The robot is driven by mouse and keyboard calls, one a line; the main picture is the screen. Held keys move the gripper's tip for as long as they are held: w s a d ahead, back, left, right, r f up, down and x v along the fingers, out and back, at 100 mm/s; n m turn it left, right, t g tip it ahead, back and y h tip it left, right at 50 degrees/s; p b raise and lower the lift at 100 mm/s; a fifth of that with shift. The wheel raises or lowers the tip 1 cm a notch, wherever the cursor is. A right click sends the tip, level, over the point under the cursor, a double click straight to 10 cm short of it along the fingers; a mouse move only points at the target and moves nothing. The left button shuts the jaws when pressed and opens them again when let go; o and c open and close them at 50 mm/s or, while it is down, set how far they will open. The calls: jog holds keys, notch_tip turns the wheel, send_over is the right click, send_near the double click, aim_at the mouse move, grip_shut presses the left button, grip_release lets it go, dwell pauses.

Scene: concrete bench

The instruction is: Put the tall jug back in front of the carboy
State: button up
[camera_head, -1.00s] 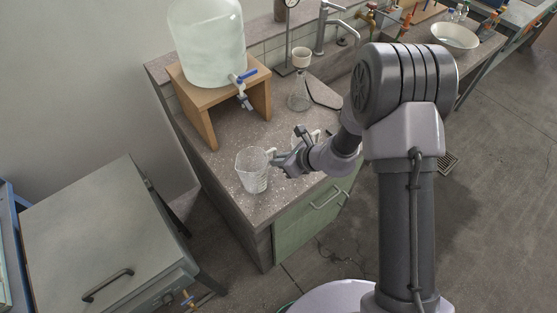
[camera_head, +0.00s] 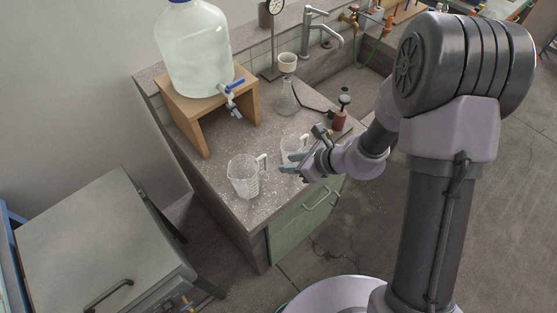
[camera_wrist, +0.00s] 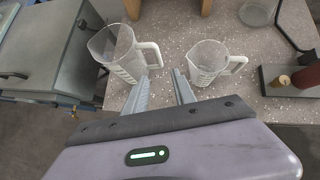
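The tall jug (camera_head: 244,178), clear with a white handle, stands upright on the bench near its front left edge, in front of the wooden stand. It also shows at upper left in the wrist view (camera_wrist: 117,56), handle towards my gripper. The carboy (camera_head: 194,55) with a blue-handled tap sits on the stand (camera_head: 193,124). A shorter clear jug (camera_head: 291,147) stands to the right, partly hidden by my gripper in the head view. My gripper (camera_head: 302,152) is open and empty, its fingertips (camera_wrist: 161,77) apart from the tall jug's handle and between the two jugs.
A conical flask (camera_head: 287,101), a reddish-brown bottle (camera_head: 340,116) and a gauge on a stand (camera_head: 266,16) are further back on the bench. A tap (camera_head: 313,33) rises behind. A grey cabinet (camera_head: 95,240) stands at left, across a gap.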

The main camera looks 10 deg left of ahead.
jog(key=s+d+r+n, duration=0.1)
jog(key=s+r+n, duration=0.3)
jog(key=r, duration=0.5)
jog(key=s+r+n, duration=0.3)
jog(key=r+n, duration=0.2)
jog(key=r, duration=0.4)
jog(key=s+d+r+n+t+h, duration=0.1)
jog(key=s+d+r+n+h, duration=0.2)
jog(key=s+d+r+n, duration=0.1)
jog(key=s+d+r+n+h, duration=0.3)
jog(key=s+d+r+n, duration=0.1)
jog(key=s+d, duration=0.4)
jog(key=shift+s+d+n+t, duration=0.35)
jog(key=shift+s+n, duration=0.2)
jog(key=shift+n, duration=0.35)
notch_tip(320, 180, down, 7)
jog(key=b, duration=0.7)
